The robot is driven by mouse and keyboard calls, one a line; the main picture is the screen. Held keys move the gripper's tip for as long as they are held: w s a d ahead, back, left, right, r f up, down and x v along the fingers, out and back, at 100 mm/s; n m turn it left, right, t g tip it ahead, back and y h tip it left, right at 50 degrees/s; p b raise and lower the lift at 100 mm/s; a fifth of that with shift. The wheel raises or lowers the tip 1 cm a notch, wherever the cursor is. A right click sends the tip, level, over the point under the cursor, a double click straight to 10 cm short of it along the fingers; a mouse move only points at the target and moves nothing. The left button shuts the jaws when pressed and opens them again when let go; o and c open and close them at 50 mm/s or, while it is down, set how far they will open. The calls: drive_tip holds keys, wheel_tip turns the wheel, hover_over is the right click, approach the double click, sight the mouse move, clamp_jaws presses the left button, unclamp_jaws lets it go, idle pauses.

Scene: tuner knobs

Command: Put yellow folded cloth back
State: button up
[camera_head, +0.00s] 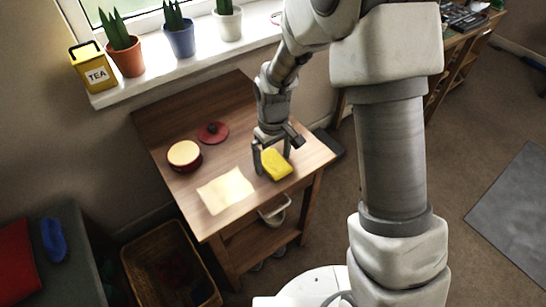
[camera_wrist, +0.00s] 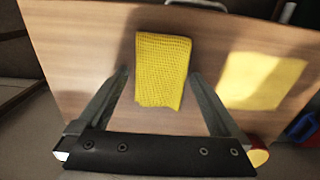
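The yellow folded cloth (camera_head: 276,164) lies on the small wooden table (camera_head: 222,165), near its right end. It also shows in the wrist view (camera_wrist: 162,71), with a waffle-like weave. My gripper (camera_head: 273,165) is over the table at the cloth. In the wrist view its two fingers (camera_wrist: 160,78) are spread wide, one on each side of the cloth's near half, with gaps between fingers and cloth. The gripper looks open and holds nothing. I cannot tell the exact height of the fingertips above the table.
A red pot (camera_head: 185,156) and its red lid (camera_head: 213,132) stand on the table's left part. A bright patch of light (camera_head: 226,190) falls on the tabletop. A windowsill with a yellow tea tin (camera_head: 94,68) and potted plants is behind. A wicker basket (camera_head: 170,262) is on the floor.

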sight(273, 159)
drive_tip(key=shift+r, duration=0.1)
wheel_tip(273, 159, up, 12)
drive_tip(key=p, duration=0.4)
drive_tip(key=s+d+r+m+t, duration=0.1)
drive_tip(key=s+d+r+m, duration=0.1)
drive_tip(key=s+d+r, duration=0.35)
drive_tip(key=s+d+r+m+t, duration=0.1)
drive_tip(key=s+d+r+t, duration=0.1)
drive_tip(key=r, duration=0.6)
drive_tip(key=s+d+r+m+t, duration=0.1)
drive_tip(key=s+d+r+m, duration=0.1)
drive_tip(key=s, duration=0.3)
drive_tip(key=s+d+r+m+t, duration=0.1)
drive_tip(key=s+d+r, duration=0.1)
drive_tip(key=s, duration=0.4)
drive_tip(key=shift+d+m+t, duration=0.3)
drive_tip(key=shift+d+m, duration=0.1)
drive_tip(key=shift+d, duration=0.05)
drive_tip(key=shift+s, duration=0.1)
wheel_tip(273, 159, up, 16)
drive_tip(key=p, duration=1.5)
drive_tip(key=shift+p, duration=0.35)
